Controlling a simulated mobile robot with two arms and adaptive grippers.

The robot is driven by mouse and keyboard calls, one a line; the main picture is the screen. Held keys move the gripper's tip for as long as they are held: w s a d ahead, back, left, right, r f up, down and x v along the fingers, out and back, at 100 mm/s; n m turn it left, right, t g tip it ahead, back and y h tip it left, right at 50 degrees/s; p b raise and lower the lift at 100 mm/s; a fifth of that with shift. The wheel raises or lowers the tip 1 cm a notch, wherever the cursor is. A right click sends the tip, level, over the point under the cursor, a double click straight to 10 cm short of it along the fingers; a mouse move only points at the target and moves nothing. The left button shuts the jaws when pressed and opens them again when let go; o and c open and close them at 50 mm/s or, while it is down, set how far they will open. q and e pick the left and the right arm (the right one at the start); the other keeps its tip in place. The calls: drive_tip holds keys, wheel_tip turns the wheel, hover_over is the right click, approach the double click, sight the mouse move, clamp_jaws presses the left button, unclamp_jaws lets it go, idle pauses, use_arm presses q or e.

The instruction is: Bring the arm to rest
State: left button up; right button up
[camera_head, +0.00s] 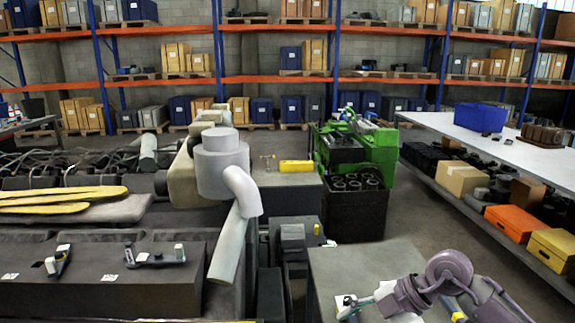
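My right arm (450,275), purple-grey and bent, comes in at the bottom right over the near grey table (350,262). Its pale end (394,300) is low over the table; I cannot make out its fingers or whether they hold anything. A small tool with a white tag (346,301) shows just left of that end; I cannot tell whether they touch. My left arm and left gripper are not in view.
A large grey engine block (110,270) with two small tagged tools fills the left. A pale exhaust pipe (222,165) rises beside it. A green machine (372,148) stands behind. A long workbench (520,155) with a blue bin (480,117) runs along the right. Open floor (405,215) lies between.

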drive_tip(key=s+a+r+n+t+y, duration=0.1)
drive_tip(key=s+a+r+y, duration=0.1)
drive_tip(key=a+r+y, duration=0.45)
drive_tip(key=a+r+m+t+y, duration=0.3)
drive_tip(key=r+m+t+y, duration=0.1)
drive_tip(key=r+t, duration=0.25)
drive_tip(key=w+d+f+m+t+h, duration=0.1)
drive_tip(key=d+f+m+t+h, duration=0.4)
drive_tip(key=d+m+h, duration=0.3)
drive_tip(key=w+d+f+m+t+h, duration=0.1)
drive_tip(key=d+f+m+t+h, duration=0.4)
drive_tip(key=m+h, duration=0.45)
drive_tip(key=s+d+f+m+g+h, duration=0.3)
drive_tip(key=s+d+f+g, duration=0.25)
drive_tip(key=f, duration=0.45)
drive_tip(key=s+a+f+g+y, duration=0.1)
drive_tip(key=s+f+g, duration=0.4)
drive_tip(key=s, duration=0.5)
drive_tip(key=s+a+f+g+y, duration=0.1)
drive_tip(key=s+f+g, duration=0.45)
drive_tip(key=s, duration=0.35)
wheel_tip(320, 180, down, 26)
drive_tip(key=s+n, duration=0.1)
drive_tip(key=s+d+f+g+b, duration=0.1)
drive_tip(key=s+d+f+g, duration=0.1)
drive_tip(key=s+f, duration=1.5)
drive_tip(key=shift+s+d+f, duration=0.3)
drive_tip(key=shift+d+f, duration=0.35)
